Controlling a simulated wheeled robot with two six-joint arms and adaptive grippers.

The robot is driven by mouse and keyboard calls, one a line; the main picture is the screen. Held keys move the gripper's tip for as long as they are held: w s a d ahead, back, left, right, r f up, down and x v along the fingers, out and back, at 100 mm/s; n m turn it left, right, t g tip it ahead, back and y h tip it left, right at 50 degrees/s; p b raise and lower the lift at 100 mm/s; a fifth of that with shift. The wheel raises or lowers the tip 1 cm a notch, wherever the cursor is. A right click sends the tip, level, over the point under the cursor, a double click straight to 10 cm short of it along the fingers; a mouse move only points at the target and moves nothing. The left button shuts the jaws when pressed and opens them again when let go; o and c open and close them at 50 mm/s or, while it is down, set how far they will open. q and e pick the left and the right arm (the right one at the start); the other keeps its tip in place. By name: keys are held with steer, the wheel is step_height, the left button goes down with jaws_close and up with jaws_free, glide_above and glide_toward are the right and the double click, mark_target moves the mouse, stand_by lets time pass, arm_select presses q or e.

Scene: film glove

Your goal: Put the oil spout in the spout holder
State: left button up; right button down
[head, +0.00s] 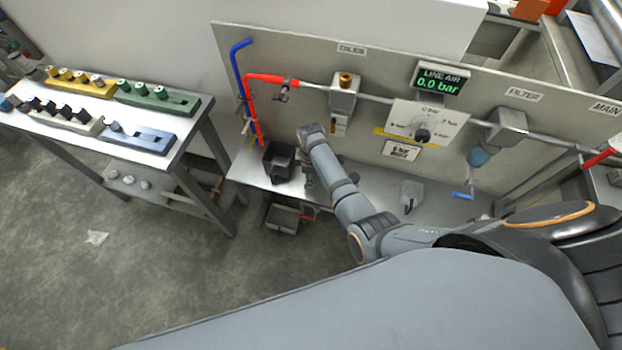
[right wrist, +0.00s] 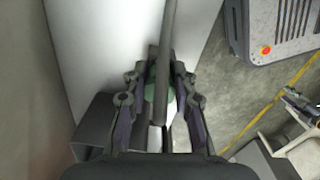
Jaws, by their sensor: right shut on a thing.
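My right gripper (right wrist: 163,100) is shut on the oil spout, whose long thin grey tube (right wrist: 168,35) runs between the fingers, with a green part (right wrist: 150,92) behind it. In the head view my right arm reaches down to the bench, and its wrist hides most of the gripper and the spout. A dark open box (head: 278,160) stands on the bench just left of my wrist and may be the spout holder; a dark box (right wrist: 92,132) also shows at the lower left of the right wrist view. My left gripper is not in view.
A panel (head: 375,150) behind the bench carries the oiler (head: 344,92), a gauge reading 0.0 bar (head: 441,79), a dial plate and the filter. A grey scoop-like item (head: 411,194) lies right of my arm. A side table (head: 160,150) with coloured racks stands left.

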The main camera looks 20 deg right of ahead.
steer(key=c, duration=1.1)
jaws_free()
steer(key=shift+f, duration=0.1)
steer(key=shift+r, duration=0.25)
step_height(320, 180, up, 12)
steer(key=shift+f+p, duration=0.1)
steer(key=shift+p, duration=0.85)
